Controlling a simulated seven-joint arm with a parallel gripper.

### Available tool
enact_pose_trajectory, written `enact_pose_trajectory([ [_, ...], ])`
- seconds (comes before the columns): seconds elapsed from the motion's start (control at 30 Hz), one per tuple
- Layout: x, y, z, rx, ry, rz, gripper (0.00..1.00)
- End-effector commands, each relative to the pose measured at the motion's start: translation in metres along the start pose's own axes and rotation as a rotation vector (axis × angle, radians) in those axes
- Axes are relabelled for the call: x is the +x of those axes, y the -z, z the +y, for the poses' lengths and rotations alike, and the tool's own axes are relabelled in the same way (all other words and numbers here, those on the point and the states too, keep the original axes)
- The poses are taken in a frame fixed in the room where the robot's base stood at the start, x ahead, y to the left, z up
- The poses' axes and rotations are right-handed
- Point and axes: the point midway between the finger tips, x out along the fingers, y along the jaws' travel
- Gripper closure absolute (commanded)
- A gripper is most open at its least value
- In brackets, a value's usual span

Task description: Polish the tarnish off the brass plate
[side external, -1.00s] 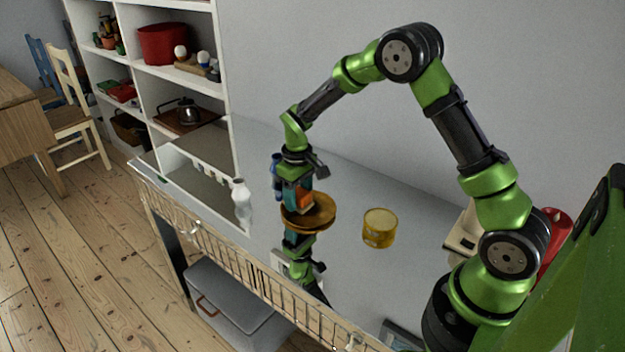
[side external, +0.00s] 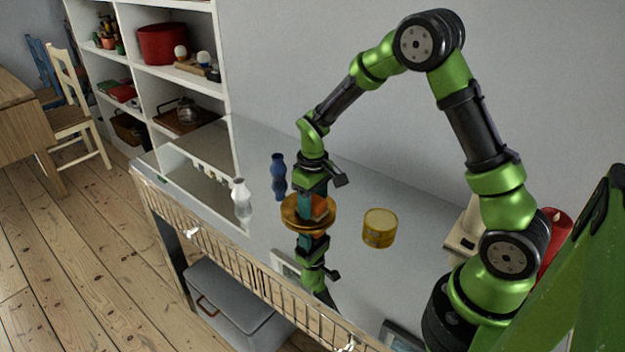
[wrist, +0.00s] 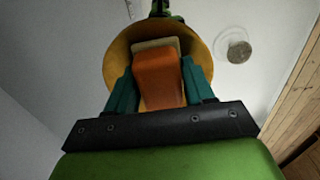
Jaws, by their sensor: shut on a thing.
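The brass plate (side external: 291,218) lies on the glossy grey tabletop; it is round and golden, and its rim shows in the wrist view (wrist: 117,62). My gripper (side external: 314,207) is above the plate, toward its right side. It is shut on an orange block (wrist: 158,78) with a pale layer at its far end. The block (side external: 319,208) is over the plate's inside and seems to touch it, but the contact is hidden. The block and fingers cover part of the plate, so I cannot tell what tarnish is left there.
A yellow tin (side external: 379,229) stands right of the plate. A blue vase (side external: 278,178) and a white vase (side external: 241,199) stand to the left. The glossy tabletop (side external: 345,285) mirrors my arm and has free room around the plate. A red object (side external: 553,232) is near my base.

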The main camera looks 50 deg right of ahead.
Motion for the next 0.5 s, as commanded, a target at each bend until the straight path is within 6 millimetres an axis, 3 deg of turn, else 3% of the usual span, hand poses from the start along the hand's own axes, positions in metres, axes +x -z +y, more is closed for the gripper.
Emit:
enact_pose_trajectory([
  [0.5,0.001,0.048,-0.001,-0.002,-0.001,0.001,0.72],
])
